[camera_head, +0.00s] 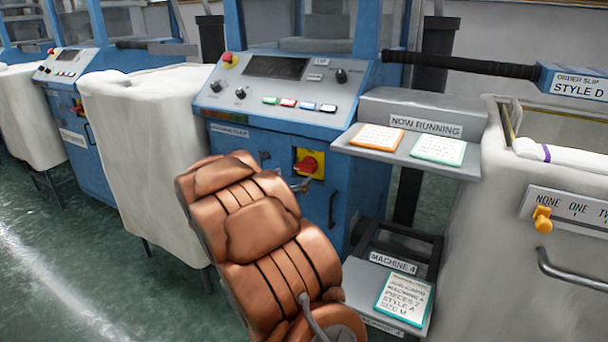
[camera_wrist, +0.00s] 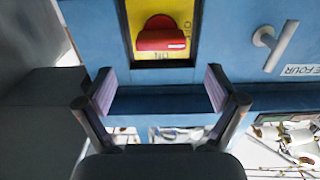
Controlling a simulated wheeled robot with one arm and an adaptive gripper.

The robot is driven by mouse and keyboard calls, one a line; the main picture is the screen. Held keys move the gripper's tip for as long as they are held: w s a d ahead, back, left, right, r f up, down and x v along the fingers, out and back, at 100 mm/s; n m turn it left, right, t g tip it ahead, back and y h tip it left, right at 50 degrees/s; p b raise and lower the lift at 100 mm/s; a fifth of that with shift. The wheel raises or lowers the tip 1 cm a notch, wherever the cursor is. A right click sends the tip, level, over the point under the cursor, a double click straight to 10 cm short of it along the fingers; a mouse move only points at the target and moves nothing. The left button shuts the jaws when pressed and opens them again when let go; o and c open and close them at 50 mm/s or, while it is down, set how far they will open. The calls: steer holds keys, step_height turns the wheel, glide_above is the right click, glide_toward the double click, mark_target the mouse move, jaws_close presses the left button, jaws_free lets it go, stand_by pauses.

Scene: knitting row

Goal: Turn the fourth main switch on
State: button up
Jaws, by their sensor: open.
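The main switch is a red rotary knob (camera_head: 307,164) on a yellow plate, low on the front of the blue machine beside the "MACHINE 4" label (camera_head: 392,262). In the wrist view the red knob (camera_wrist: 161,40) is at upper centre, its grip bar lying level, with small letters on the plate partly covered. My gripper (camera_wrist: 160,88) is open and empty there, its two fingers apart, below the knob in the picture and not touching it. In the head view my copper-coloured arm hides part of the machine front, and my gripper (camera_head: 300,185) shows only partly beside the switch.
A shelf (camera_head: 468,165) marked "NOW RUNNING" juts out at right. White bins (camera_head: 150,150) flank the machine. Green floor (camera_head: 60,230) is clear at left.

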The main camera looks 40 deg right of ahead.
mark_target(303, 169)
steer(key=b+x, duration=0.1)
steer(key=x, duration=0.5)
steer(key=shift+f, duration=0.1)
steer(key=shift+w+d, duration=0.25)
steer(key=shift+d, duration=0.4)
steer(key=shift+c, duration=0.2)
steer(key=c, duration=1.1)
steer(key=shift+b, duration=0.3)
